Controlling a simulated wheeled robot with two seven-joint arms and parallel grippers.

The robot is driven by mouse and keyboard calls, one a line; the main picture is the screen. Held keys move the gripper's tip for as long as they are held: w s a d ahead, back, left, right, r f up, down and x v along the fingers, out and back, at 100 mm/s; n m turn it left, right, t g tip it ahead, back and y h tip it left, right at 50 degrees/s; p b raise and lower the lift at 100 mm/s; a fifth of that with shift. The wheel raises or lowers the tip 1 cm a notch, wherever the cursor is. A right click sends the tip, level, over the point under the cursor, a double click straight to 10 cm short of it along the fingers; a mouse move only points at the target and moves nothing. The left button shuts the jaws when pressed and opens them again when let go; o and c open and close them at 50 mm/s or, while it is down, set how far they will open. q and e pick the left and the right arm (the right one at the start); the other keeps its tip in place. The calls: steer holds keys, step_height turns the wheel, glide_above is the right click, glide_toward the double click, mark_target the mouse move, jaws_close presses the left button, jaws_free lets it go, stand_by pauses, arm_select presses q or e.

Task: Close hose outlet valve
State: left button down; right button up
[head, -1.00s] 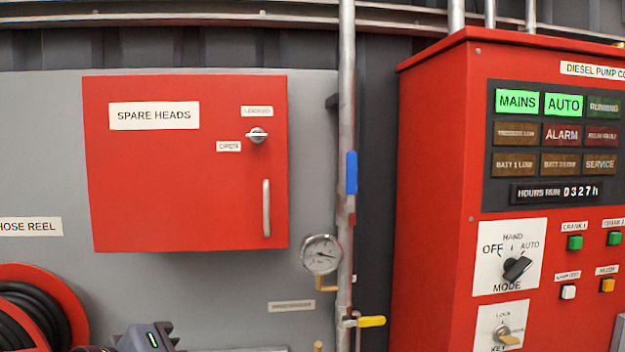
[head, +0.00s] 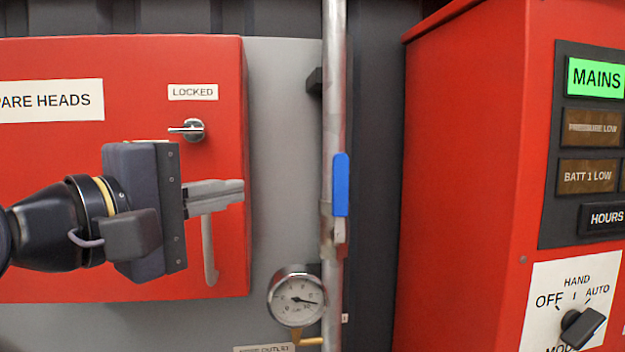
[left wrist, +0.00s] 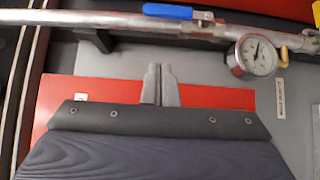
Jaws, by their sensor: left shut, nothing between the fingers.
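A valve with a blue lever (head: 341,185) sits on the vertical grey pipe (head: 334,60). The lever lies along the pipe, pointing up. In the left wrist view the blue lever (left wrist: 168,11) shows at the top, beyond my fingertips. My left gripper (head: 243,190) is shut and empty, in front of the red spare heads cabinet, left of the lever and apart from it. Its fingers point right towards the pipe. Its shut fingers also show in the left wrist view (left wrist: 160,70). My right gripper is not in view.
A round pressure gauge (head: 297,297) is below the lever, left of the pipe, above a label partly reading "outlet" (head: 264,349). The red cabinet (head: 130,60) has a silver latch (head: 188,129) and a handle (head: 209,255). The red pump controller (head: 460,170) stands right of a dark gap.

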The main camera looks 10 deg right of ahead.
mark_target(340, 198)
arm_select(q)
steer(key=s+d+p+x, duration=0.2)
steer(key=p+x, duration=0.3)
steer(key=x, duration=0.7)
steer(key=shift+w+d, duration=0.25)
steer(key=shift+d, duration=0.05)
